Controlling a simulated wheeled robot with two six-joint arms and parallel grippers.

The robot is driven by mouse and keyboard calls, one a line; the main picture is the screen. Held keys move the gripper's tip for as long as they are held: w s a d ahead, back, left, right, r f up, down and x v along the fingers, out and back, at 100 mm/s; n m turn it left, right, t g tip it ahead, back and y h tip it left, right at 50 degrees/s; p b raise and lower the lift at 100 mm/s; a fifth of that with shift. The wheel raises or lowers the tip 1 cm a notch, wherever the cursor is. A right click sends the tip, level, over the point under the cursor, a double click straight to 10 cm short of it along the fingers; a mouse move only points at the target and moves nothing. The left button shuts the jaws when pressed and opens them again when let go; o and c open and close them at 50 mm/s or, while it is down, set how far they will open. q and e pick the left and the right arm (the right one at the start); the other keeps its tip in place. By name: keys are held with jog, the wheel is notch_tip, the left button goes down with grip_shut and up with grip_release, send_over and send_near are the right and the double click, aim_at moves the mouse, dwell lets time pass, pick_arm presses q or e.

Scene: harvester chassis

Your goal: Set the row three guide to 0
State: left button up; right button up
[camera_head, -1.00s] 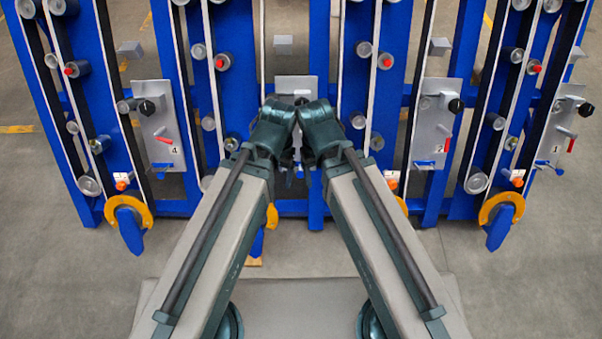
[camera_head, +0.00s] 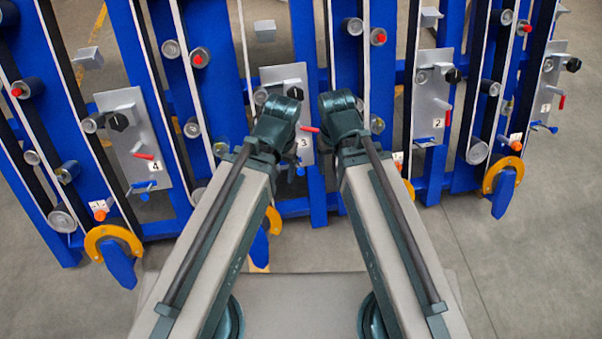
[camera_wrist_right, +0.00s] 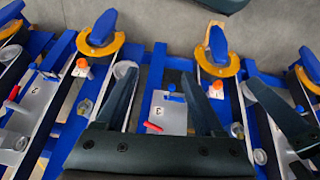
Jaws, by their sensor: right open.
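The row three plate (camera_head: 290,76) is a grey upright panel in the middle of the head view, marked 3. It has a black knob (camera_head: 294,93) near its top and a red lever (camera_head: 309,129) lower down, partly behind my wrists. In the right wrist view the same plate (camera_wrist_right: 178,122) lies between my fingers, with its red lever (camera_wrist_right: 154,126) and a blue lever (camera_wrist_right: 171,92). My right gripper (camera_wrist_right: 160,80) is open and empty, apart from these. In the head view it is mostly hidden under its wrist. My left gripper is hidden under its wrist (camera_head: 275,120).
Plates four (camera_head: 127,130), two (camera_head: 430,100) and one (camera_head: 547,80) carry similar knobs and levers. Blue uprights with rollers and belts flank them. Orange wheel guards (camera_head: 113,238) stick out low at the front. Open grey floor (camera_head: 540,270) lies to the right.

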jog(key=w+d+f+m+b, duration=0.1)
jog(key=w+d+f+b, duration=0.2)
jog(key=f+b, duration=0.85)
jog(key=t+y+b, duration=0.2)
jog(key=t+b, duration=0.3)
jog(key=b, duration=0.3)
send_near(301, 170)
jog(key=w+v, duration=0.1)
jog(key=v, duration=0.4)
jog(key=shift+s+a, duration=0.15)
jog(key=shift+a, duration=0.15)
jog(key=shift+f, duration=0.15)
jog(key=shift+n, duration=0.3)
jog(key=b+x, duration=0.8)
jog(key=x, duration=0.1)
jog(key=b+x, duration=0.4)
jog(key=shift+s+d+f, duration=0.15)
jog(key=shift+d+f, duration=0.05)
jog(key=shift+f, duration=0.3)
jog(key=shift+r, duration=0.1)
grip_shut()
